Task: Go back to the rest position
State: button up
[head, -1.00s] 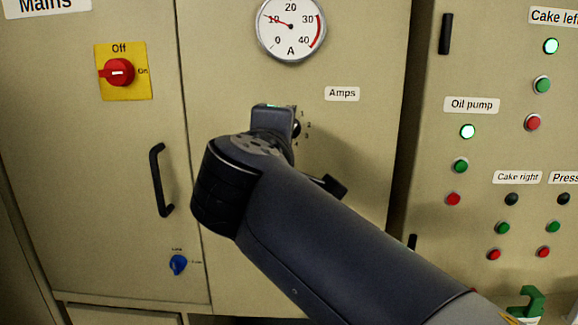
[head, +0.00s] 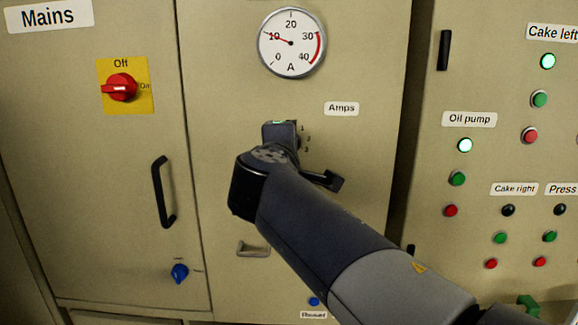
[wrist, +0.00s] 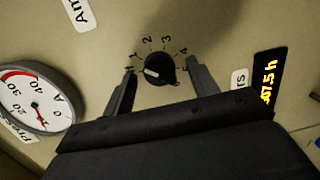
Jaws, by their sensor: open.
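My gripper (wrist: 158,98) is open in the wrist view, its two fingers apart with nothing between them. A black rotary selector knob (wrist: 160,70) with a white pointer and numbers around it shows on the panel beyond and between the fingertips. I cannot tell exactly how far the fingers are from it. In the head view my arm reaches up from the lower right to the middle cabinet, and my wrist hides most of the knob and the fingers. Some of the numbers show just right of my wrist.
The ammeter (head: 291,42) reads about 10. Left are a red mains switch (head: 120,88), a black door handle (head: 163,192) and a blue knob (head: 180,273). Right is a panel of push buttons (head: 457,179) with lit lamps (head: 465,145). An orange hour display (wrist: 268,82) shows in the wrist view.

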jog(key=s+d+f+n+p, duration=0.1)
jog(key=s+n+p, duration=0.1)
jog(key=s, duration=0.4)
jog(key=s+d+f+n+h+p, duration=0.1)
jog(key=s+n+p, duration=0.1)
jog(key=s, duration=0.3)
jog(key=shift+s+f+n+g, duration=0.25)
jog(key=shift+s+n+g, duration=0.05)
jog(key=shift+s+n, duration=0.1)
jog(key=shift+f, duration=0.15)
dwell(0.4)
